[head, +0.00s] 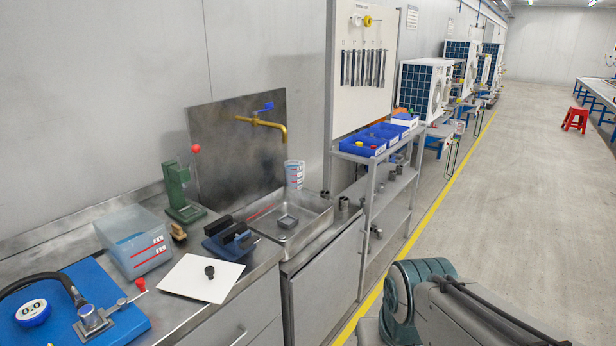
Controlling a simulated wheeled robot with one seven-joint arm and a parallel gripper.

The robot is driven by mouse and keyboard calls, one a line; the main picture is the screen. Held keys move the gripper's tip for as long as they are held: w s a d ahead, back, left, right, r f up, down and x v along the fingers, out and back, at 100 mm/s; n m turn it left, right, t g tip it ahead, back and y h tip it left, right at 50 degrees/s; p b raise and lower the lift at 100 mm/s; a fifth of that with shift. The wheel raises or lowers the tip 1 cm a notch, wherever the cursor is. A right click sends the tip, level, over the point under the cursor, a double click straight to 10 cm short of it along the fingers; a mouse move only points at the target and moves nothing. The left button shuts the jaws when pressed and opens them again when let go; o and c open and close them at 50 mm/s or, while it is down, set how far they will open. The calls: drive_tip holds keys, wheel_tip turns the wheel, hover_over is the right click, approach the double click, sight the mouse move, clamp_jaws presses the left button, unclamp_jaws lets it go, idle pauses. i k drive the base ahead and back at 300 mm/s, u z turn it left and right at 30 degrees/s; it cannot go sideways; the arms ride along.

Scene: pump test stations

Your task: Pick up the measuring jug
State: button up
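The measuring jug (294,174) is a small translucent vessel with red and blue marks on its side. In the head view it stands upright at the back of the steel sink tray (325,211), below and to the right of the brass tap (262,123). Its base is near the tray's rear rim; I cannot tell exactly what it rests on. My gripper is not in view. Part of my arm shows at the bottom right, well away from the jug.
On the bench in front are a translucent water box (133,242), a green press (183,196), a blue block holder (228,241), a white plate (201,279) and a blue gauge board (50,318). A shelf (375,160) with blue bins stands right of the sink.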

sight(294, 169)
drive_tip(key=z, duration=0.75)
drive_tip(key=i, duration=1.25)
drive_tip(key=z, duration=0.45)
drive_tip(key=i, duration=1.2)
drive_tip(key=u, duration=1.4)
drive_tip(key=i, duration=0.75)
drive_tip(key=u, duration=0.85)
